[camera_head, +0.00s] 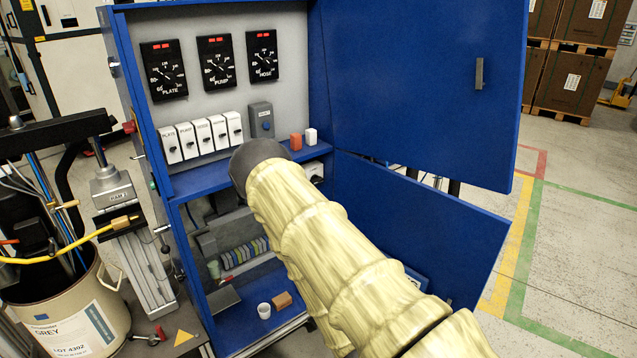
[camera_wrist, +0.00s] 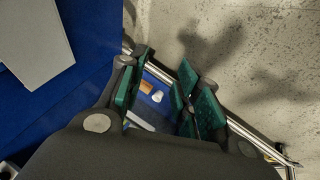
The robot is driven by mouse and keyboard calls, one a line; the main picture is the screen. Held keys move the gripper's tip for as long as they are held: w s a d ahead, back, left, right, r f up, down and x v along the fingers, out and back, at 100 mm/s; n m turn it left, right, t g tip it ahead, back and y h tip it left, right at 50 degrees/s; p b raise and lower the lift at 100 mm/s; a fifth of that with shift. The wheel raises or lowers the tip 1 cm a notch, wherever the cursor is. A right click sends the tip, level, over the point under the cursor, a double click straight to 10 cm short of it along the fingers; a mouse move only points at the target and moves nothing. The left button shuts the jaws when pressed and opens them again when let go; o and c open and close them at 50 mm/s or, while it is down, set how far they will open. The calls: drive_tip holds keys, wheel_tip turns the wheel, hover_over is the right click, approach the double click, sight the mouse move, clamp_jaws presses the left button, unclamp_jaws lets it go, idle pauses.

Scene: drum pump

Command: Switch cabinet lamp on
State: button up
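The blue cabinet (camera_head: 122,95) stands open in the head view. Its grey back panel carries a row of white switch boxes (camera_head: 203,137) with dark rockers; their labels are too small to read surely. I cannot tell which control works the lamp, and no lit lamp is clear. My arm reaches to the cabinet's middle shelf edge, and its dark end covers part of it. My gripper (camera_wrist: 160,78) is open and empty in the wrist view, its green pads apart; its fingers are hidden in the head view.
Red-lit gauges (camera_head: 217,63) sit above the switches. A red block (camera_head: 296,142) and a white block (camera_head: 311,136) are on the shelf. A white cup (camera_head: 264,310) and brown block (camera_head: 282,300) lie below. Blue doors (camera_head: 420,75) stand open at right; a drum (camera_head: 75,325) stands left.

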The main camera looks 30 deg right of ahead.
drive_tip(key=w+d+r+n+t+h, duration=0.1)
drive_tip(key=w+d+r+n+t, duration=0.2)
drive_tip(key=w, duration=0.4)
drive_tip(key=w+d+r+t+h, duration=0.1)
drive_tip(key=w+d+r, duration=0.2)
drive_tip(key=w+d, duration=0.35)
drive_tip(key=w+d+r+n+t+p, duration=0.1)
drive_tip(key=w+d+r+n+t, duration=0.3)
drive_tip(key=w+r, duration=0.8)
drive_tip(key=w+d+r+n+t, duration=0.45)
drive_tip(key=w+r, duration=0.55)
drive_tip(key=w, duration=0.4)
drive_tip(key=p+x, duration=0.2)
drive_tip(key=x, duration=0.7)
drive_tip(key=shift+f, duration=0.15)
clamp_jaws()
